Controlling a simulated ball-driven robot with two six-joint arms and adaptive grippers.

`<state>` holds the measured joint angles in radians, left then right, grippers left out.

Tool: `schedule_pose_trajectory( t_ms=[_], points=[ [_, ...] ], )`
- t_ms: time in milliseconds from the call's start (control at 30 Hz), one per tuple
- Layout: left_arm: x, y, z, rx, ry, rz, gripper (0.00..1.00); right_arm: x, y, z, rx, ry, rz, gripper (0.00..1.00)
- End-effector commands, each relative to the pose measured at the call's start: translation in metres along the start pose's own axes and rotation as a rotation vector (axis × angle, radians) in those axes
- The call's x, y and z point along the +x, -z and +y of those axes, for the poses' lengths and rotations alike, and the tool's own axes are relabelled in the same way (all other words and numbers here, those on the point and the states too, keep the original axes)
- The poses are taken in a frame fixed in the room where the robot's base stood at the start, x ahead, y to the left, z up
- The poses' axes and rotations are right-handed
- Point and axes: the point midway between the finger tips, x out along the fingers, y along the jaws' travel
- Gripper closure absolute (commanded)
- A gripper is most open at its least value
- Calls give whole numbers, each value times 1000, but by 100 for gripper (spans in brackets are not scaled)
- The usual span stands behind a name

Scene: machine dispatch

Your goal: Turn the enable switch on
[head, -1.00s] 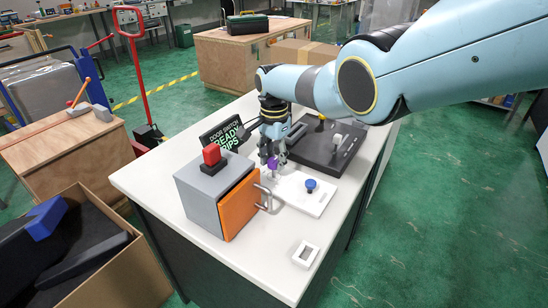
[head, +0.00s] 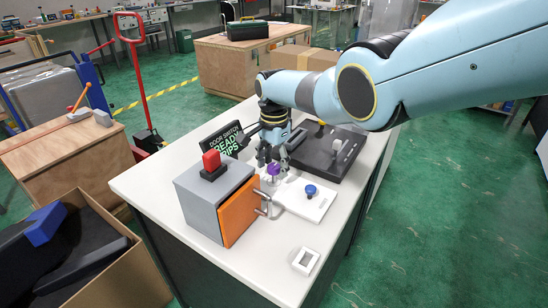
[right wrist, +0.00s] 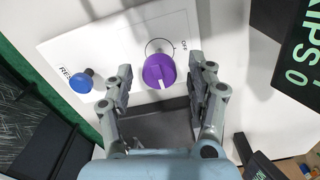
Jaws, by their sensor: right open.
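The enable switch is a purple knob (right wrist: 159,71) on a white panel (right wrist: 105,45), with a white pointer mark and a ring around its base. "OFF" is printed to its upper right; the pointer lies on the near side, toward the bottom of the wrist view. In the head view the purple knob (head: 273,169) shows just below my right gripper (head: 274,160). In the right wrist view the open fingers of my right gripper (right wrist: 161,75) stand on either side of the knob, with gaps to it. My left gripper is out of view.
A blue knob (head: 310,190) is on the same panel. A grey box with an orange door (head: 239,212) and handle stands left of it, a black sign (head: 222,141) behind. A black device (head: 328,150) is at the back right. A white frame (head: 306,261) lies in front.

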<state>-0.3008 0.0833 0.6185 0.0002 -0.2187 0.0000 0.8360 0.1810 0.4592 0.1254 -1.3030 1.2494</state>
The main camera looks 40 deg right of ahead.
Motion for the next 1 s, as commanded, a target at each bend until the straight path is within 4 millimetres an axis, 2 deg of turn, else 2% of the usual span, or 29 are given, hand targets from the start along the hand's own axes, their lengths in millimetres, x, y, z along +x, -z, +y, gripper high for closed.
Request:
schedule_pose_trajectory(
  t_ms=[267, 500, 700, 833, 1000],
  points=[
    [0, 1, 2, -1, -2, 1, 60, -22, 0, 0, 0, 4, 1, 43],
    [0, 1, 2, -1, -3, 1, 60, -75, 0, 0, 0, 4, 2, 43],
    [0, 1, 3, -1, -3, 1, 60, -108, 1, -1, 1, 3, 2, 43],
    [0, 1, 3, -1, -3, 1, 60, -118, 1, 0, 1, 1, 1, 43],
    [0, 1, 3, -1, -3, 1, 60, -120, 0, 0, 1, 0, 0, 43]
  ],
)
